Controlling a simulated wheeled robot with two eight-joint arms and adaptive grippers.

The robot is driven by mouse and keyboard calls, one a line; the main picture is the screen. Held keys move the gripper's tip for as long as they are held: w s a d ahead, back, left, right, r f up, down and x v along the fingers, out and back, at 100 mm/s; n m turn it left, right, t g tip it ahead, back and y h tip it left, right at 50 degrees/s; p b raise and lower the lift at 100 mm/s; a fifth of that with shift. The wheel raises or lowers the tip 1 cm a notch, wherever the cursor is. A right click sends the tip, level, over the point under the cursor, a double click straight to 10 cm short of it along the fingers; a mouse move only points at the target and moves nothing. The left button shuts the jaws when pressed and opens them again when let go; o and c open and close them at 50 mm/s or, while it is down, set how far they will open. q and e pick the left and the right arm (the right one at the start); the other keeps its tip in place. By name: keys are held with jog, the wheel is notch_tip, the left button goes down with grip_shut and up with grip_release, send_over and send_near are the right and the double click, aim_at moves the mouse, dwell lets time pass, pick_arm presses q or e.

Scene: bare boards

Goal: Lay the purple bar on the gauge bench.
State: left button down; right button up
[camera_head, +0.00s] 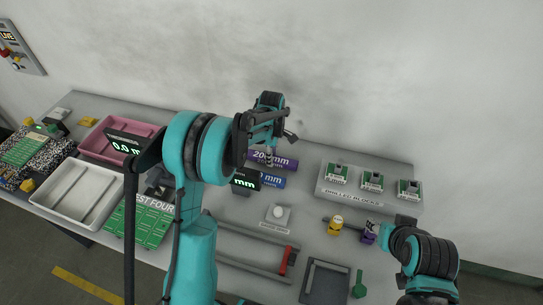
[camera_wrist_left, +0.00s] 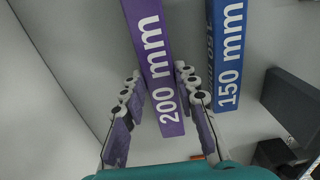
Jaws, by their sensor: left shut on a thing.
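The purple bar (camera_head: 287,163), marked 200 mm, lies near the back middle of the table in the head view. In the left wrist view the purple bar (camera_wrist_left: 152,50) runs between the fingers.
A blue 150 mm bar (camera_head: 272,181) lies beside the purple bar; it also shows in the left wrist view (camera_wrist_left: 226,60). A dark display (camera_head: 246,178) stands close by. White (camera_head: 60,200) and pink (camera_head: 97,142) trays are left.

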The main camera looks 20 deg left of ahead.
pick_arm(q)
jog(key=shift+f+b, duration=0.35)
jog(key=shift+f, duration=0.1)
jog(key=c, duration=1.1)
grip_release()
jog(key=shift+o, duration=0.2)
jog(key=shift+r, duration=0.1)
notch_tip(320, 180, up, 12)
notch_tip(320, 180, up, 12)
